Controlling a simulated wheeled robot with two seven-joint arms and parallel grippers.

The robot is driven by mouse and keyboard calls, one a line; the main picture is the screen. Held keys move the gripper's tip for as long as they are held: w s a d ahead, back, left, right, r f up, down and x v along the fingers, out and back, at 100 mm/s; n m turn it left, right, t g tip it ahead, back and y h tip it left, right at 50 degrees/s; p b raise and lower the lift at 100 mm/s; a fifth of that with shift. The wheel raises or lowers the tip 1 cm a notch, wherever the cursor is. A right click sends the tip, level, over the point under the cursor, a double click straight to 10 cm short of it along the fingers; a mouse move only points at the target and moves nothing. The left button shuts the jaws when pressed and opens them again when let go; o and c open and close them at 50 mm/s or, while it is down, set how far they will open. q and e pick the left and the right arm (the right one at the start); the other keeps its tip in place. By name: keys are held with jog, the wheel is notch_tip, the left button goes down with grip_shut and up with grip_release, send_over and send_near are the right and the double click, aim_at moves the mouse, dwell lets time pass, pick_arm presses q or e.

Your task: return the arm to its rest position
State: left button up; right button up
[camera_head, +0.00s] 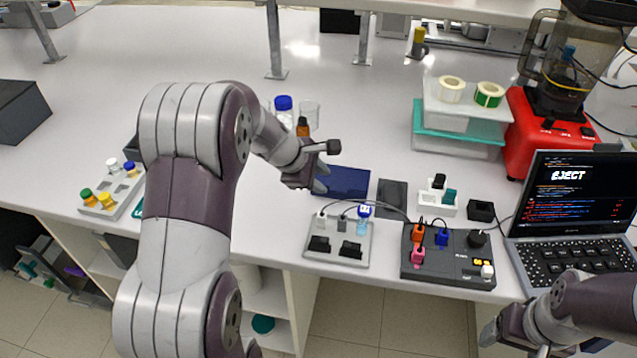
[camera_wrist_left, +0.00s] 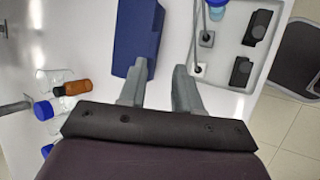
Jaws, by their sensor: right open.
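My left arm reaches in from the left in the head view, over the bench (camera_head: 250,50). Its gripper (camera_head: 322,183) is above the bench beside a dark blue block (camera_head: 347,180). In the left wrist view the fingers (camera_wrist_left: 160,74) are apart with only bare bench showing between them; the blue block (camera_wrist_left: 138,38) lies by the left finger. My right gripper (camera_head: 508,340) is low at the bottom right of the head view, in front of the laptop (camera_head: 570,190). It is open, and nothing shows in it.
A grey rig plate (camera_head: 322,257) with black blocks and a blue-capped vial (camera_head: 363,222) stands at the front edge. Beside it is a dark control box (camera_head: 430,268) with coloured plugs. Bottles (camera_head: 284,103) stand behind my left arm. A red blender (camera_head: 530,130) is at right.

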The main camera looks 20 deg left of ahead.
pick_arm(q)
jog(key=s+f+m, duration=0.1)
jog(key=s+m, duration=0.1)
jog(key=s+f+m+g, duration=0.1)
jog(key=s+m, duration=0.1)
jog(key=s+f+m+g+y, duration=0.1)
jog(key=s+m, duration=0.1)
jog(key=shift+s+d+f+m, duration=0.1)
jog(key=shift+s+f+m, duration=0.05)
jog(key=shift+m, duration=0.25)
jog(key=s+m, duration=0.2)
jog(key=s+d+m+g+y, duration=0.1)
jog(key=s+m, duration=0.1)
jog(key=shift+s+d+f+g, duration=0.15)
jog(key=shift+s+f+g, duration=0.05)
jog(key=shift+s+g, duration=0.1)
jog(key=s+d+r+m+y, duration=0.1)
jog(key=s+d+m, duration=0.3)
jog(key=s+m, duration=0.4)
jog(key=shift+s+d+r+m+g, duration=0.2)
jog(key=shift+d+r+m+g, duration=0.15)
jog(key=shift+m, duration=0.25)
